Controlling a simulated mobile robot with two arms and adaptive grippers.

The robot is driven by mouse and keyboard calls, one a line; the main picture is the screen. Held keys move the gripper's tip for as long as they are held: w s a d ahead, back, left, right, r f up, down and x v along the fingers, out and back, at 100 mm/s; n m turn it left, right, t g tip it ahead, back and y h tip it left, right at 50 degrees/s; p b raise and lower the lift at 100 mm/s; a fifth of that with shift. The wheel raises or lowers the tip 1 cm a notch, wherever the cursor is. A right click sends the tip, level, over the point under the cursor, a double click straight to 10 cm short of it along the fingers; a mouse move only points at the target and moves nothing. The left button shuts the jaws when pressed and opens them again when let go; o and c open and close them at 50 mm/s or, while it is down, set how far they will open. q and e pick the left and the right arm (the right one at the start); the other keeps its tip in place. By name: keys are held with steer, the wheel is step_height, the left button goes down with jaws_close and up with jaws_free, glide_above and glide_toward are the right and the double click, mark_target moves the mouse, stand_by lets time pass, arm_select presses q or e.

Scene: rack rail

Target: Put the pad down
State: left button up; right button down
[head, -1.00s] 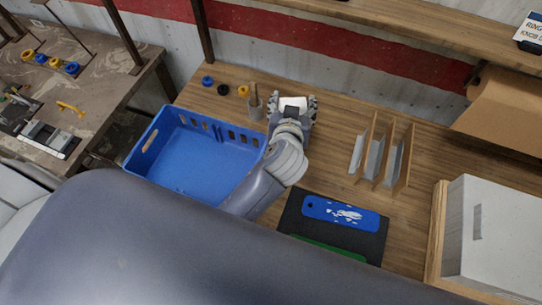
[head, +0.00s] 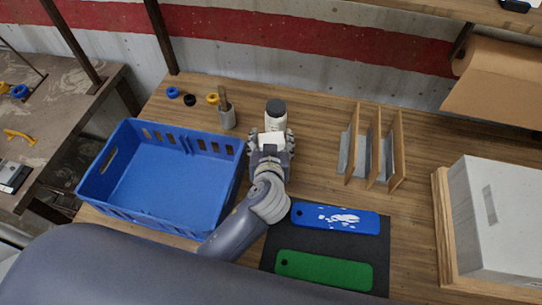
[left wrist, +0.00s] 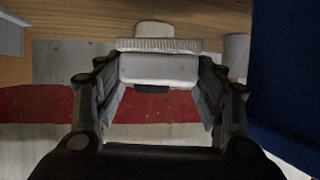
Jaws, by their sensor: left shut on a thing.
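The pad (head: 270,140) is a small white block between the fingers of my left gripper (head: 271,144), which is shut on it above the wooden bench. In the left wrist view the pad (left wrist: 158,69) sits between both fingers of the left gripper (left wrist: 158,85), with a pale ribbed strip along one side. I cannot tell whether the pad touches anything besides the fingers. My right gripper is not in view.
A blue crate (head: 112,207) stands left of my arm. A cup with a tool (head: 227,117) stands behind it. On a dark mat (head: 318,243) lie a blue plate with white marks (head: 338,218) and a green plate (head: 325,270). A wooden divider rack (head: 375,150) stands right; bare bench lies between.

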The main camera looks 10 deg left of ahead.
arm_select(q)
steer(key=shift+f+b, duration=1.75)
steer(key=shift+f, duration=0.5)
steer(key=shift+r, duration=0.1)
steer(key=o, duration=0.9)
steer(key=shift+c, duration=0.2)
steer(key=b+v, duration=0.1)
steer(key=v, duration=1.1)
steer(key=shift+b, duration=0.3)
